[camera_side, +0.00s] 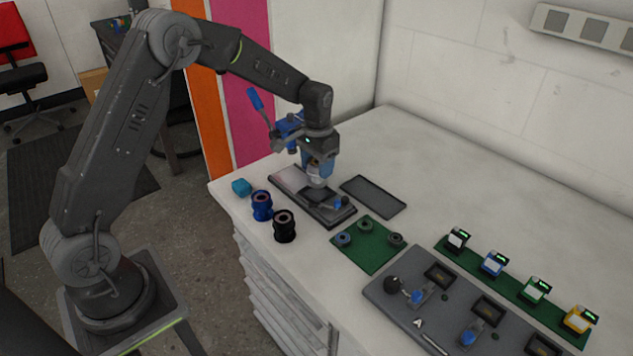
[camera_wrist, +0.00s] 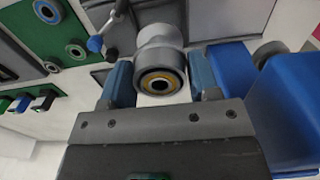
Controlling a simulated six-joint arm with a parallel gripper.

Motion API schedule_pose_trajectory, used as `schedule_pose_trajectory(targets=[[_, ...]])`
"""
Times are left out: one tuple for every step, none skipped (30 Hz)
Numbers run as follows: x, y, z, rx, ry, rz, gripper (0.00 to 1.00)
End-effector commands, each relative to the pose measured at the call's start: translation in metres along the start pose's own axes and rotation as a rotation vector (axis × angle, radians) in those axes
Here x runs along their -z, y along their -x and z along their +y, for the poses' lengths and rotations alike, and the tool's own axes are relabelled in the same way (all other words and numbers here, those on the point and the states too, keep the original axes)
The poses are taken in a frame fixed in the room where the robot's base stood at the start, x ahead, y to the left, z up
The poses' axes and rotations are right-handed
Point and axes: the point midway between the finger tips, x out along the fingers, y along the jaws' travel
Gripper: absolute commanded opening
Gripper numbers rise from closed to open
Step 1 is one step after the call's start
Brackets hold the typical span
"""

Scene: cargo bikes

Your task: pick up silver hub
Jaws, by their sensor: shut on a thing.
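The silver hub (camera_wrist: 160,40) is between the two blue fingers of my gripper (camera_wrist: 161,82) in the wrist view, its dark, gold-ringed bore facing the camera. My gripper is shut on it. In the side view, my gripper (camera_side: 317,165) points down over the dark fixture tray (camera_side: 328,218), and the pale silver hub (camera_side: 317,182) shows below the fingers. I cannot tell whether the hub touches the tray or hangs just above it. A blue hub (camera_side: 262,206) and a black hub (camera_side: 284,226) stand upright on the bench to the left of the tray.
An empty dark tray (camera_side: 373,196) is right of the fixture. A green mat (camera_side: 352,258) with several rings and a grey fixture board (camera_side: 385,287) lie in front.

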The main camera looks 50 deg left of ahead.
Motion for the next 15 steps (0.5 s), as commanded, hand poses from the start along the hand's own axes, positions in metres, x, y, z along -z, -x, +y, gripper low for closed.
schedule_pose_trajectory(targets=[[0.001,0.004,0.0,0.0,0.0,0.003,0.33],[0.001,0.005,0.0,0.0,0.0,0.003,0.33],[0.001,0.007,0.0,0.0,0.0,0.004,0.33],[0.001,0.009,0.0,0.001,0.0,0.004,0.33],[0.001,0.01,0.0,0.001,0.0,0.004,0.33],[0.001,0.012,0.0,0.001,0.0,0.004,0.33],[0.001,0.013,0.0,0.0,0.0,0.004,0.33],[0.001,0.015,0.0,0.0,0.0,0.003,0.33],[0.001,0.017,0.0,0.0,0.0,0.003,0.33],[0.001,0.018,0.0,0.0,0.0,0.003,0.33],[0.001,0.019,0.0,0.0,0.0,0.004,0.33],[0.001,0.021,0.0,0.001,0.0,0.004,0.33],[0.001,0.023,0.0,0.001,0.0,0.004,0.33],[0.001,0.024,0.0,0.001,0.0,0.005,0.33],[0.001,0.026,0.0,0.001,0.0,0.004,0.33]])
